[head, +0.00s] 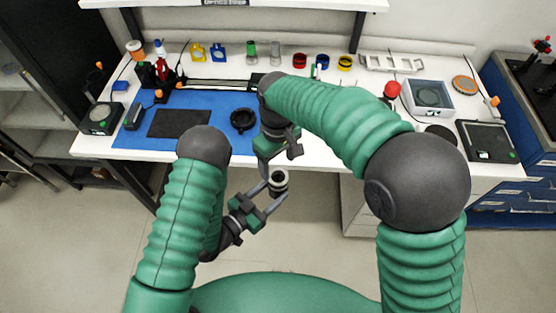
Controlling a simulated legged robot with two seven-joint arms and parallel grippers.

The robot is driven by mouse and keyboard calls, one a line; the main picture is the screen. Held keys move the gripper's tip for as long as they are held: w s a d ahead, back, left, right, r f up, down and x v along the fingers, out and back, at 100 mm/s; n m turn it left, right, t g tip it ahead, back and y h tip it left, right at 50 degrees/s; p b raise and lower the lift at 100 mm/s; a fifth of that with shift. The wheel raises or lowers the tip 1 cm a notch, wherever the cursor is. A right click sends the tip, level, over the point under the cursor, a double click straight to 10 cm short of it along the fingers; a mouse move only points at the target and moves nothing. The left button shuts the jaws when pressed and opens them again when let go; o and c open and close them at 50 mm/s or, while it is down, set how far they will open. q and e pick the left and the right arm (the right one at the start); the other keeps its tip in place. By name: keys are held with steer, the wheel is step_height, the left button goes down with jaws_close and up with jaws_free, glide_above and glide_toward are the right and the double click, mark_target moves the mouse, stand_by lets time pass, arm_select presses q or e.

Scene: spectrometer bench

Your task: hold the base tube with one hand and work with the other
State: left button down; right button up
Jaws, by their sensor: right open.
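The base tube (279,184), a short dark cylinder with a pale ring, is held off the front of the bench, above the floor. My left gripper (270,196) reaches up from the lower left, and its grey fingers are closed around the tube. My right gripper (277,162) comes down from above, just behind and over the tube, with its jaws apart and nothing visible between them. The tube's top opening faces up. Its lower part is partly hidden by the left fingers.
The white bench (330,160) carries a blue mat (190,103) with a black pad (180,123) and a black ring (242,120). Red, blue and yellow rings (345,63) stand at the back. A grey box (427,97) and a dark scale (487,141) are on the right.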

mark_target(279, 175)
steer(key=shift+w+d, duration=0.1)
step_height(279, 175, down, 8)
stand_by(0.7)
steer(key=shift+c, duration=0.3)
steer(key=c, duration=1.4)
steer(key=o, duration=1.6)
steer(key=shift+o, duration=0.2)
steer(key=shift+r, duration=0.1)
